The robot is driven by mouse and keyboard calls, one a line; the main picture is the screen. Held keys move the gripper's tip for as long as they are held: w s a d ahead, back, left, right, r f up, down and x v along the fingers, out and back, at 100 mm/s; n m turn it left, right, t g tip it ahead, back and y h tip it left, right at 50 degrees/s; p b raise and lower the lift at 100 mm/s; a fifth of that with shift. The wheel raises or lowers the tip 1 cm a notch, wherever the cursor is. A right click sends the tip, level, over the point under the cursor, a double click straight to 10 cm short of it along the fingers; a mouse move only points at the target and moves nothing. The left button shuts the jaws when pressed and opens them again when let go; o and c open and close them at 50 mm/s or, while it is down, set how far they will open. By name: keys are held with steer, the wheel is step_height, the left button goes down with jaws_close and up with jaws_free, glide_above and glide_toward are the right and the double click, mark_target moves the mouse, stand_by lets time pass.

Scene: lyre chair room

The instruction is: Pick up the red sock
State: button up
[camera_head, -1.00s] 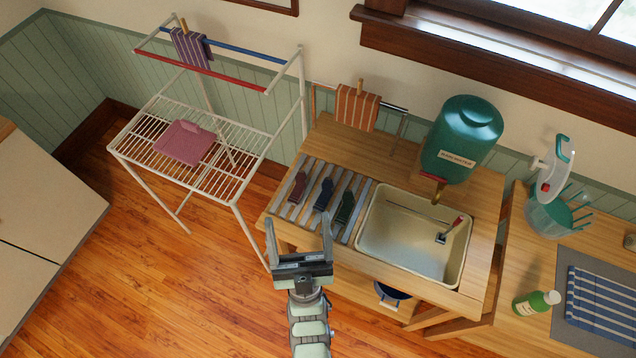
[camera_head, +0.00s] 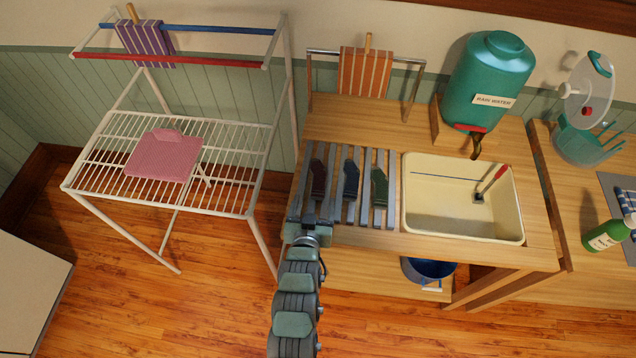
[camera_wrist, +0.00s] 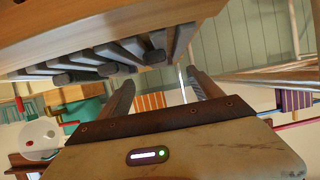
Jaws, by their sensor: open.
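The red sock (camera_head: 319,178), dark maroon, lies on the grey slatted rack (camera_head: 391,218) at the left end of the wooden sink stand. A blue sock (camera_head: 351,179) and a green sock (camera_head: 380,187) lie to its right. My gripper (camera_head: 309,203) is at the rack's front left corner, close to the red sock in the picture; its height and any contact are hard to tell. In the wrist view, my gripper's fingers (camera_wrist: 163,88) are apart, with nothing seen between them. The slats show there from a low, tilted angle, and I cannot make out the red sock.
A cream basin (camera_head: 436,226) with a red-handled brush (camera_head: 490,184) is right of the rack. A green water tank (camera_head: 487,75) stands behind it. Floor shows between the stands.

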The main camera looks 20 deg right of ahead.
mark_target(317, 179)
steer(key=x, duration=0.9)
steer(key=shift+w+d+r+p, duration=0.1)
steer(key=shift+w+r+p, duration=0.15)
steer(key=shift+p, duration=0.1)
steer(key=shift+w+d+f, duration=0.15)
steer(key=shift+w+f, duration=0.2)
steer(key=shift+w, duration=0.05)
steer(key=c, duration=1.4)
steer(key=shift+r, duration=0.1)
